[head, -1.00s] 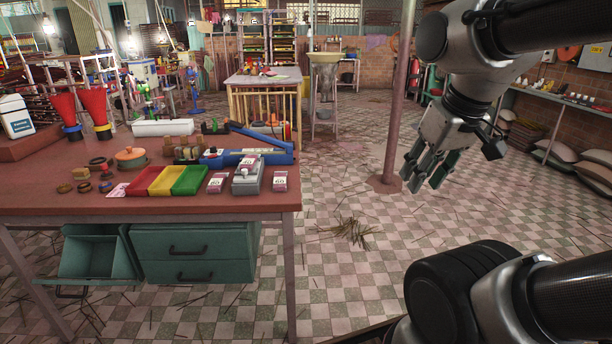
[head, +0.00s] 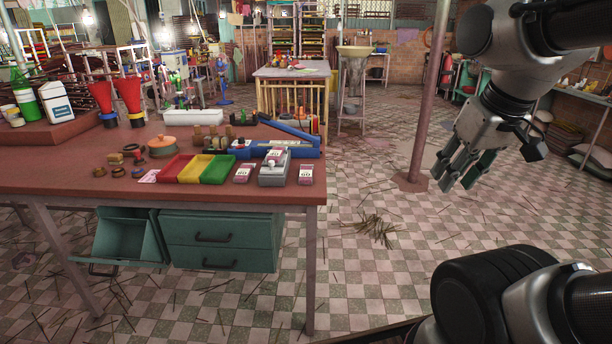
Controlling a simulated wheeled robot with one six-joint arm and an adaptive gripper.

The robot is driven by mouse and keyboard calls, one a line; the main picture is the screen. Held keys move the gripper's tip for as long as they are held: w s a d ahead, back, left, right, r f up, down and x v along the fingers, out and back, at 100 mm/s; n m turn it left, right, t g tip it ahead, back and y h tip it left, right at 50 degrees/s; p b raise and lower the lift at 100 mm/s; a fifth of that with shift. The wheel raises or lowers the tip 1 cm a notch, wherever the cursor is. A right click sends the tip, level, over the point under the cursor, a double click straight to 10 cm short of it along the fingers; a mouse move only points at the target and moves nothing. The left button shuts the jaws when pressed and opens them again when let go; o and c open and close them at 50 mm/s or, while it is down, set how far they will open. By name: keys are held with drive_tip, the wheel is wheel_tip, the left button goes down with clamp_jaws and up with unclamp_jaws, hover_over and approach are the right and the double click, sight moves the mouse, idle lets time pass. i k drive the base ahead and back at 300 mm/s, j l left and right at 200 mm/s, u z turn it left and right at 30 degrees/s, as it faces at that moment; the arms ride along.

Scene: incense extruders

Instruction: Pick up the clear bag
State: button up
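I cannot make out a clear bag for certain in the head view. A long whitish object (head: 193,117) lies at the back of the red-topped table (head: 60,185); I cannot tell its material. My gripper (head: 457,180) hangs over the tiled floor at the right, well apart from the table. Its fingers are spread, and nothing shows between them.
The table holds red, yellow and green trays (head: 206,169), a blue tool (head: 300,146), small pink-labelled packets (head: 306,174) and red funnels (head: 127,95). An open drawer (head: 125,238) juts out below. A pole (head: 430,95) stands near my gripper. Floor right of the table is mostly free.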

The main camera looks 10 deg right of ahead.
sight(306, 171)
drive_tip(key=i+l, duration=0.1)
drive_tip(key=i, duration=0.45)
drive_tip(key=i+l+u, duration=0.1)
drive_tip(key=i, duration=0.5)
